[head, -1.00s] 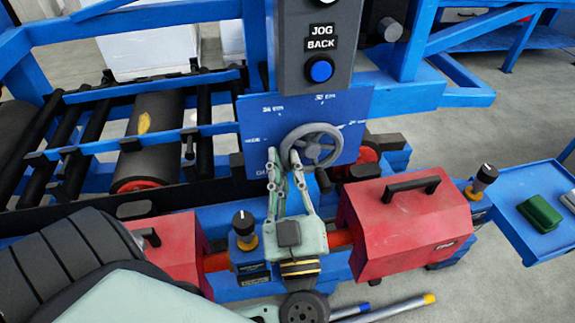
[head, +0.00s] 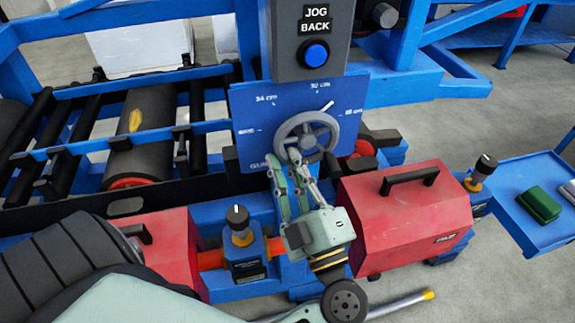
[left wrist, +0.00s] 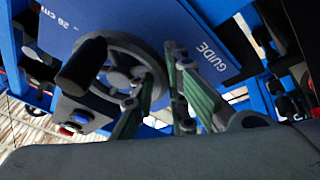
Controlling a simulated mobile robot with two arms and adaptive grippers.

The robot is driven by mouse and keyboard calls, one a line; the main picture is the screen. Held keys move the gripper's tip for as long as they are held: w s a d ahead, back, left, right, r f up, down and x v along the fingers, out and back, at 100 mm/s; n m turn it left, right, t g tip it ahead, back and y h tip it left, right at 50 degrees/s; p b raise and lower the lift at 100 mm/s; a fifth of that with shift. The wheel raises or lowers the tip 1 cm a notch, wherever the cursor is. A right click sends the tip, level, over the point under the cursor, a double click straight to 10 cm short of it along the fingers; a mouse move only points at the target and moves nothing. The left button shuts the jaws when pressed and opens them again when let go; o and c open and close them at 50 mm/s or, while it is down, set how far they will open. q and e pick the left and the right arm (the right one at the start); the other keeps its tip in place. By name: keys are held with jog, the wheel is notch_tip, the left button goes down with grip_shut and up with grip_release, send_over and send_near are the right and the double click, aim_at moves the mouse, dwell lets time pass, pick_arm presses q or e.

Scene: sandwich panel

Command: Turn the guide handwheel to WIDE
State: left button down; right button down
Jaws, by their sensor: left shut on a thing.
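The grey guide handwheel (head: 322,129) is mounted on a blue dial plate (head: 248,112) with white marks; the lettering at the far left is too small to read. A white pointer (head: 327,106) at the wheel's upper right lies between the top 30 cm mark and the right-hand mark. My left gripper (head: 293,157) reaches up from below and is shut on the wheel's lower-left rim. The left wrist view shows the wheel (left wrist: 117,47), its black knob (left wrist: 82,64), and my fingers (left wrist: 158,80) at the rim. My right gripper is not visible.
A grey JOG BACK box (head: 283,42) with a blue button hangs just above the dial. A red housing (head: 405,222) with a black handle stands to the right of my gripper. A black-and-yellow knob (head: 240,224) stands to its left. Rollers (head: 150,150) lie further left.

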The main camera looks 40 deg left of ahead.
pick_arm(q)
jog(key=shift+w+d+f+n, duration=0.15)
jog(key=shift+n, duration=0.45)
jog(key=c, duration=2)
grip_release()
jog(key=shift+d, duration=0.1)
jog(key=shift+c, duration=0.2)
